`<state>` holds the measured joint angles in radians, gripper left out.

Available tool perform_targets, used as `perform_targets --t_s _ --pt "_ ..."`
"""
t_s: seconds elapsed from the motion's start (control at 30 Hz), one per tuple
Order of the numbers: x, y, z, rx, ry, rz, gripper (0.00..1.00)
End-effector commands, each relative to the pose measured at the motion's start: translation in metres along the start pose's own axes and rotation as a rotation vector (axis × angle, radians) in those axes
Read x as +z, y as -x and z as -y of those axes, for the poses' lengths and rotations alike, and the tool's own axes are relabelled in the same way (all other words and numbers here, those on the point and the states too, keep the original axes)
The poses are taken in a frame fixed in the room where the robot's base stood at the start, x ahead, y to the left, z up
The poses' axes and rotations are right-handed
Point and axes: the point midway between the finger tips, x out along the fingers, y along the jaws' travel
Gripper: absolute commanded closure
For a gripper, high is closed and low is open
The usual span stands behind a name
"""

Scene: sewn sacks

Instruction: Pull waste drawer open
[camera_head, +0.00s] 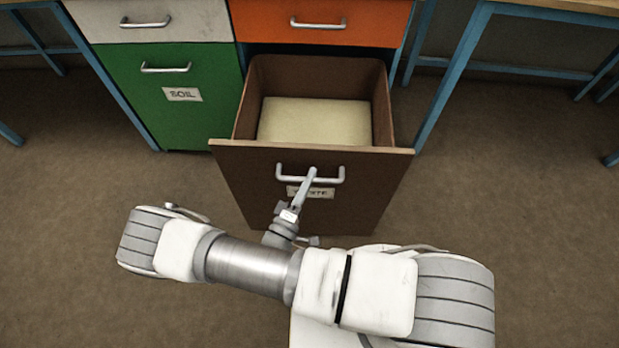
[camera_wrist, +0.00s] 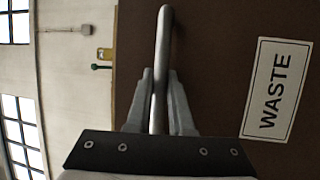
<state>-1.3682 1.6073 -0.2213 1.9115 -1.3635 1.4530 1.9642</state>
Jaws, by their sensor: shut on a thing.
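The brown waste drawer (camera_head: 230,170) stands pulled out from the cabinet in the head view, with a pale cream surface (camera_head: 316,122) inside it. Its front carries a silver bar handle (camera_head: 338,174) above a label that my gripper partly covers. My gripper (camera_head: 309,178) reaches up to the middle of this handle. In the wrist view, the handle (camera_wrist: 163,35) runs between the two fingers of my gripper (camera_wrist: 160,85), which are shut on it. The label reading WASTE (camera_wrist: 277,90) lies to the right on the brown drawer front (camera_wrist: 220,50).
A green drawer labelled SOIL (camera_head: 175,110) is shut at the left, below a grey drawer (camera_head: 150,22). An orange drawer (camera_head: 322,24) is shut above the waste drawer. Blue table legs (camera_head: 455,75) stand to the right. The brown floor (camera_head: 520,200) is clear.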

Motion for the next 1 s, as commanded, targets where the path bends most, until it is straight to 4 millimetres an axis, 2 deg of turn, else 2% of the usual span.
perform_targets --t_s 0.23,0.27,0.4,0.43,0.77,1.0 --pt "-0.001 0.001 0.000 -0.001 -0.002 -0.003 1.00" --pt "-0.001 0.001 0.000 -0.001 -0.002 -0.003 0.78" --pt "-0.001 0.000 0.000 0.000 -0.002 -0.002 0.53" --pt "-0.001 0.000 0.000 0.000 -0.001 -0.002 0.50" --pt "-0.001 0.000 -0.001 0.000 -0.001 0.000 0.50" --pt "-0.012 -0.002 -0.013 0.000 -0.002 0.006 0.50"
